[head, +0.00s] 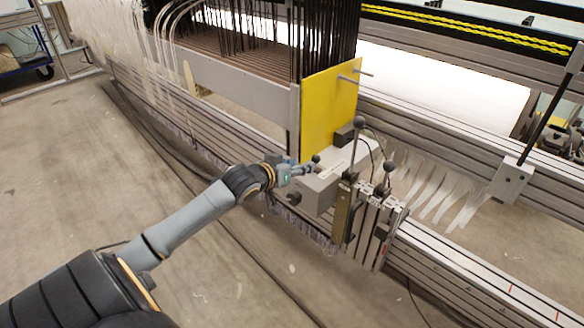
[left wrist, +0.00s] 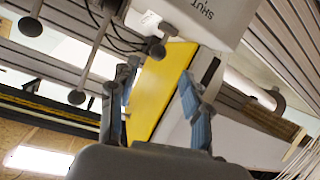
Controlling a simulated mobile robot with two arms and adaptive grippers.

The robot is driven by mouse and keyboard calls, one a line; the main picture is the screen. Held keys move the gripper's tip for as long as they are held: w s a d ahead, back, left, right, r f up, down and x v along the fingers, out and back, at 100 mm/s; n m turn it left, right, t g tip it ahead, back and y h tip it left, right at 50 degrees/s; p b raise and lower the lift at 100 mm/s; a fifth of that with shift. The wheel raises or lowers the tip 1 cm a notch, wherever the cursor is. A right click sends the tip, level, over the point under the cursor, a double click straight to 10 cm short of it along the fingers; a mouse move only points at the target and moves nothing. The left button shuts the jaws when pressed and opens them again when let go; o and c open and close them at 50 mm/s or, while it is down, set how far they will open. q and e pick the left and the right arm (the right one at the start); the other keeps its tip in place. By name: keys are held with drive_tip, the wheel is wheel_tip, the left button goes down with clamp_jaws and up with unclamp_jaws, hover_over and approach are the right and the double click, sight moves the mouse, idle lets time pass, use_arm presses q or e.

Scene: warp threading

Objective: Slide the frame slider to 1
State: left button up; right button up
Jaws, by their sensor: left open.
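A grey box (head: 322,186) with a dark ball knob (head: 316,159) stands on the machine's rail, just in front of a yellow plate (head: 328,108). I cannot tell for certain which part is the frame slider, and no position number is readable. My left gripper (head: 303,171) is at the left side of the box, close to the knob. In the left wrist view its two blue-padded fingers are spread apart (left wrist: 160,92), with the yellow plate (left wrist: 160,88) seen beyond them. I cannot tell whether a finger touches the knob. My right gripper is not in view.
Upright metal brackets with ball-topped levers (head: 360,122) stand right of the box. White threads (head: 440,185) fan out farther right. A long slotted rail (head: 480,270) runs to the lower right. Dark hanging cords (head: 325,35) fill the space above the plate. The floor (head: 120,190) at left is mostly clear.

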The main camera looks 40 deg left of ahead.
use_arm(q)
drive_tip(key=shift+v, duration=1.45)
drive_tip(key=shift+f, duration=0.1)
